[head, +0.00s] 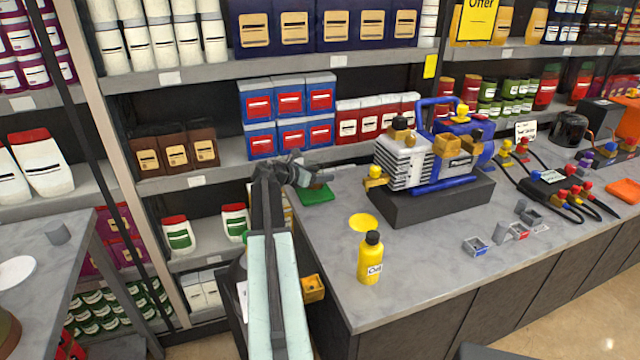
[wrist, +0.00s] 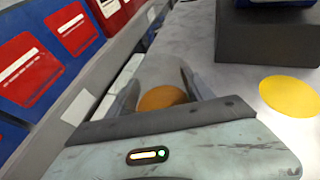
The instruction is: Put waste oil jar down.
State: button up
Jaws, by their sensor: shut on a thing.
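My gripper (head: 318,178) is over the left back end of the grey counter (head: 335,265), near a green pad (head: 316,195). In the wrist view its two fingers (wrist: 160,90) are shut around a rounded amber-orange thing (wrist: 162,98), which seems to be the waste oil jar. Only part of it shows above the gripper body, and its lower end is hidden. In the head view I cannot make out the jar at the gripper, nor whether it touches the pad or counter.
A yellow disc (head: 363,222) lies flat on the counter, with a yellow bottle (head: 370,258) in front of it. A vacuum pump on a dark block (head: 430,202) stands to the right. Shelves with blue and red boxes (head: 289,103) are close behind.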

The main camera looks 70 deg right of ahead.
jog(key=shift+w+d+f, duration=0.15)
jog(key=shift+w+d, duration=0.05)
jog(key=shift+d, duration=0.45)
notch_tip(320, 180, down, 4)
jog(key=b, duration=0.4)
jog(key=shift+a, duration=0.15)
jog(key=o, duration=1.7)
jog(key=shift+r, duration=0.2)
jog(key=shift+c, duration=0.2)
jog(key=shift+r, duration=0.15)
jog(key=p+v, duration=0.5)
jog(key=v, duration=0.6)
jog(key=shift+a+r, duration=0.1)
jog(key=shift+a, duration=0.1)
jog(key=shift+w+a, duration=0.2)
jog(key=shift+a, duration=0.1)
